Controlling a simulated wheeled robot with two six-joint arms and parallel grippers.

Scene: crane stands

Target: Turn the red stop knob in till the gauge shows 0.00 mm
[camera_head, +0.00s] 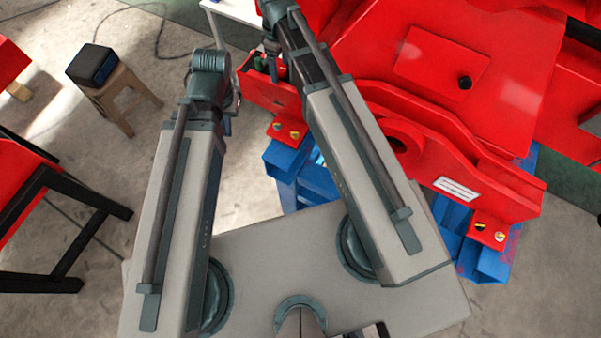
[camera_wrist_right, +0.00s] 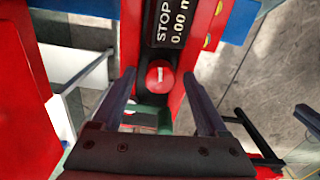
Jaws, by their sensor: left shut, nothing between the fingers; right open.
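The red stop knob (camera_wrist_right: 160,78), with a white mark on its face, shows in the right wrist view. It sits below a black gauge (camera_wrist_right: 172,22) with white text reading STOP and 0.00, cut off after an m. My right gripper (camera_wrist_right: 158,76) is open, one finger to each side of the knob in this view. I cannot tell whether either finger touches it. In the head view my right gripper (camera_head: 272,66) is small beside the red crane frame. My left gripper (camera_head: 231,118) is shut and empty, mostly hidden behind its wrist. Knob and gauge cannot be made out there.
The red crane frame (camera_head: 440,140) and blue supports (camera_head: 300,180) fill the right side. A wooden stool (camera_head: 128,98) with a dark box (camera_head: 92,65) stands at the left, above a red and black stand (camera_head: 60,205). Concrete floor lies open between.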

